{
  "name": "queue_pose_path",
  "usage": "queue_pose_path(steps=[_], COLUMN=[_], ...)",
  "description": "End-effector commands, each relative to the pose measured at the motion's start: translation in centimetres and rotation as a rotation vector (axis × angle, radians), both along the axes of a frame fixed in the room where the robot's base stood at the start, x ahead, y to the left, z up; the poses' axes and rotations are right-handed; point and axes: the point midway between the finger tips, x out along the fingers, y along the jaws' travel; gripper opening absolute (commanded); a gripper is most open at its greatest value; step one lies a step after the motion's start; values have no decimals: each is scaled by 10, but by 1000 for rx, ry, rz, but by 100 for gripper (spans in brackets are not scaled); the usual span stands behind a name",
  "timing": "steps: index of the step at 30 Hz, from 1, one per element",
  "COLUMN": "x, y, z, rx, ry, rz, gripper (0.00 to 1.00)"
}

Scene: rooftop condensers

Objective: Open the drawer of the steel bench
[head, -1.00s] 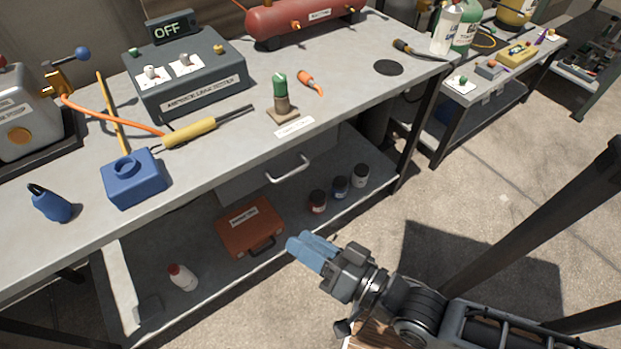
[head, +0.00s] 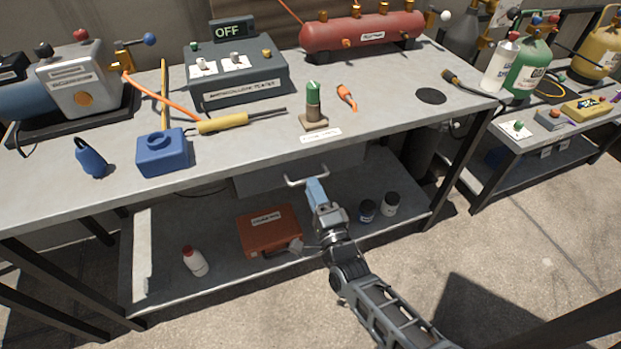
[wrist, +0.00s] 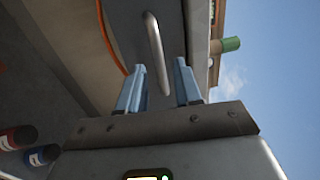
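The steel bench (head: 225,160) has a grey drawer (head: 255,183) under its top, which looks closed. The drawer's pale bar handle (head: 291,182) sticks out from its front. My gripper (head: 315,186) is at the handle, its blue fingers covering part of the bar in the head view. In the wrist view the two fingers of my gripper (wrist: 159,84) stand apart. The handle (wrist: 155,45) runs lengthwise into the gap between them, with space on both sides. I cannot tell how deep the bar sits between the fingers.
On the lower shelf (head: 225,278) are an orange-red case (head: 268,232), a white bottle (head: 195,261) and dark jars (head: 390,204) close to my arm. The bench top holds a control box (head: 236,82), a blue block (head: 163,153) and a red tank (head: 362,32). The floor at right is open.

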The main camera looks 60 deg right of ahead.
Motion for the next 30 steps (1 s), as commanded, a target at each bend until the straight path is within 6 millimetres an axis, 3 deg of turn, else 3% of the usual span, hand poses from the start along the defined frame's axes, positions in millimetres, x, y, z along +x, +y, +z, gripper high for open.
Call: queue_pose_path(steps=[9,19,30], x=[29,31,31], y=[-20,-21,-21], z=[7,7,7], rx=[-2,-1,-1], ry=[1,2,2], rz=[1,1,1], gripper=[34,33,0])
